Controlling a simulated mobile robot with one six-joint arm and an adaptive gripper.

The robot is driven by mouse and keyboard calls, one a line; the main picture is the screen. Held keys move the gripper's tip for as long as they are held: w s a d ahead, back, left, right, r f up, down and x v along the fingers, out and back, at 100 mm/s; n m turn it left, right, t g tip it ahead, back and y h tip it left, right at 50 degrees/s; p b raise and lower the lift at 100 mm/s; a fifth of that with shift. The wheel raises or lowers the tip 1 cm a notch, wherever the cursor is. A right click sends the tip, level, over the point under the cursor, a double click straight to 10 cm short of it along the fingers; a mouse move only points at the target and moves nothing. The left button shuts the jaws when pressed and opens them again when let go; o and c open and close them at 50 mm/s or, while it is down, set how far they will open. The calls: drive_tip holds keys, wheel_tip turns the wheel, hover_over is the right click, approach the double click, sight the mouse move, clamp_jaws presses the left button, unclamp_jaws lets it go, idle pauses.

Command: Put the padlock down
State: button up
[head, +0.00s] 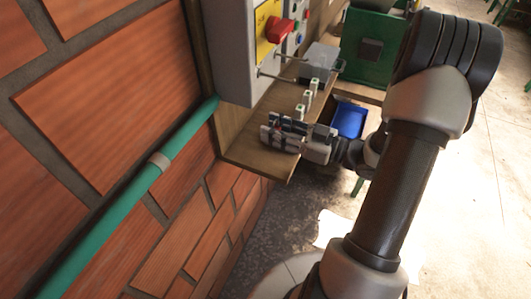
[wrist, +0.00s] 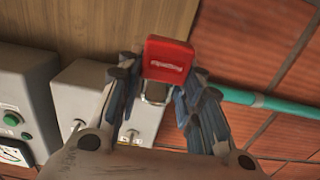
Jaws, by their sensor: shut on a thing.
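A red padlock (wrist: 167,58) with pale lettering and a metal shackle (wrist: 156,92) shows in the wrist view. My gripper (wrist: 163,76) is shut on it, with one finger on each side, and the red body sticks out past the fingertips. In the head view my gripper (head: 283,133) is at the near end of a wooden shelf or board (head: 245,150). I cannot make out the padlock in that view, and I cannot tell whether it touches the wood.
A grey control box (head: 234,60) with a red rotary switch (head: 279,30) on a yellow plate stands beside the board. A smaller grey box (head: 322,57) and several small pale pieces (head: 308,98) are beyond my gripper. A blue bin (head: 350,120) is lower right. A green pipe (head: 120,200) runs along the brick wall.

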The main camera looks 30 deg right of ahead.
wheel_tip(320, 180, down, 10)
drive_tip(key=b, duration=0.3)
drive_tip(key=shift+s+r, duration=0.15)
drive_tip(key=shift+f+b, duration=0.25)
drive_tip(key=shift+b, duration=0.1)
drive_tip(key=o, duration=1.1)
drive_tip(key=shift+r, duration=0.1)
drive_tip(key=shift+o, duration=0.2)
